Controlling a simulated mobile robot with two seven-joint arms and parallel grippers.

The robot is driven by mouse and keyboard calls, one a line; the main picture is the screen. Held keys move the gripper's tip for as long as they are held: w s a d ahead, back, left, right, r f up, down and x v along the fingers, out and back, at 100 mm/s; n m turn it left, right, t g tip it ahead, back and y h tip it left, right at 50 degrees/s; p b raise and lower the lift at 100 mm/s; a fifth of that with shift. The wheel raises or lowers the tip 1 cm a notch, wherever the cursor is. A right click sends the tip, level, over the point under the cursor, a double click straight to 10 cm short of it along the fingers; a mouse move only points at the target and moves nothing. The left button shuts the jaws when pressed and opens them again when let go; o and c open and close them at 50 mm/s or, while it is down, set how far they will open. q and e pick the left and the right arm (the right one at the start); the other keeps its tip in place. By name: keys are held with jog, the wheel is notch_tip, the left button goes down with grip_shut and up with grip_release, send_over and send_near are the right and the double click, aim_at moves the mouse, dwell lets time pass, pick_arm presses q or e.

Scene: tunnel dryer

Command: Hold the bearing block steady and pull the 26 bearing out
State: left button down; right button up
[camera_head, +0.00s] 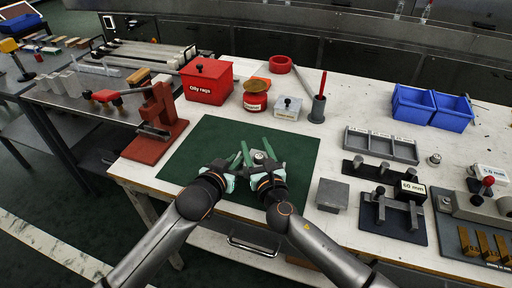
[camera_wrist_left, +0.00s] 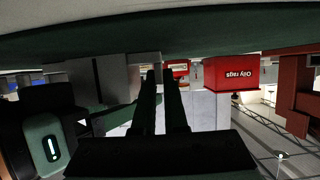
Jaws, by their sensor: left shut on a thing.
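The bearing block (camera_head: 258,156), a small grey metal piece with a rounded top, is on the green mat between my two grippers. They hide much of it. My left gripper (camera_head: 241,156) is beside it on the left, low over the mat, its green fingers close together and shut on the block. I cannot make out the 26 bearing separately.
The green mat (camera_head: 205,140) is mostly clear. Behind stand a red oily rags bin (camera_head: 207,82), a red jar (camera_head: 256,98), a labelled grey box (camera_head: 287,107) and a grey holder (camera_head: 318,110). A red press (camera_head: 158,120) is left; a grey block (camera_head: 332,194) is right.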

grip_shut()
dwell(0.8)
